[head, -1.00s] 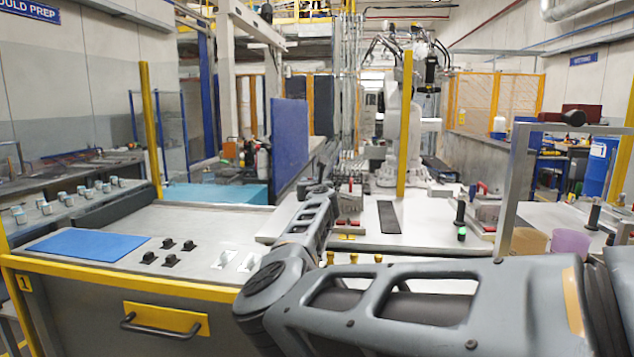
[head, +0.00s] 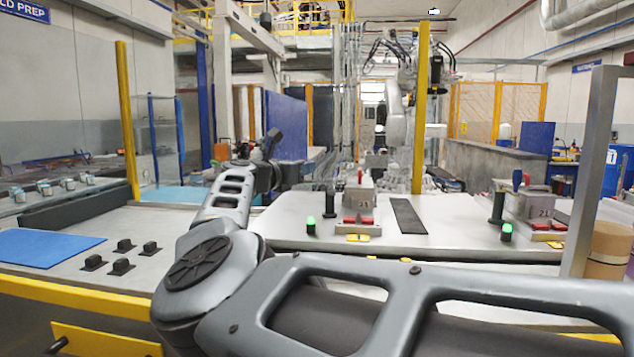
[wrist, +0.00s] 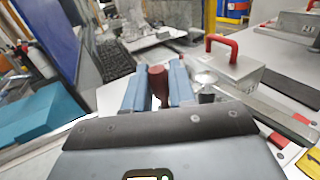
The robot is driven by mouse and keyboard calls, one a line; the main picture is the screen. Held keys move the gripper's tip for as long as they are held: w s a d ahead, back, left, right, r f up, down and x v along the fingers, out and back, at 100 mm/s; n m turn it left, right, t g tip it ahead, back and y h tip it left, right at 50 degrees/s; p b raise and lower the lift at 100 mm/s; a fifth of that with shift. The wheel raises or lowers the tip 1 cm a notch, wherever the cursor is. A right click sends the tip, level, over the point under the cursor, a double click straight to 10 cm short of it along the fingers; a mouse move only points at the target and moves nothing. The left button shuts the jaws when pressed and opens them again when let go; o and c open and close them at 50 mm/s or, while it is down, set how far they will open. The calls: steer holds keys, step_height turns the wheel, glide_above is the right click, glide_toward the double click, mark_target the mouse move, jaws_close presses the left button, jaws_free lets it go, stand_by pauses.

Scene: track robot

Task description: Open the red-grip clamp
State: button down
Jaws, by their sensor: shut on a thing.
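The red-grip clamp's dark red grip (wrist: 157,82) stands upright between the two blue-grey fingers of my gripper (wrist: 155,88) in the wrist view. The fingers are shut on the grip, one on each side. A silver knob (wrist: 205,80) sits just right of the right finger. A grey metal block with a red arched handle (wrist: 232,62) stands further right. The lower part of the clamp is hidden behind my gripper. In the head view my arm reaches away to the left side of the white table, and I cannot make out the clamp's grip there.
The white table (head: 450,232) carries a dark strip (head: 408,215), red blocks (head: 358,221) and green lamps (head: 311,226). A yellow post (head: 420,110) rises behind it. A grey frame post (head: 598,150) stands right. A blue mat (head: 45,248) lies left.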

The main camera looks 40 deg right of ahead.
steer(key=shift+w+d+f+m+g+b, duration=0.15)
steer(key=shift+m+g+b, duration=0.1)
steer(key=shift+g+b, duration=0.25)
steer(key=shift+w+d+r+m+g+b, duration=0.1)
steer(key=shift+m+g+b, duration=0.2)
steer(key=shift+b, duration=0.4)
steer(key=shift+d, duration=0.1)
steer(key=c, duration=1.1)
jaws_free()
steer(key=shift+s+a+b, duration=0.15)
steer(key=shift+a, duration=1.15)
steer(key=shift+s+a+b, duration=0.15)
steer(key=shift+s+a, duration=0.05)
steer(key=shift+a, duration=1.05)
steer(key=shift+s+a+b, duration=0.15)
steer(key=shift+a, duration=1.15)
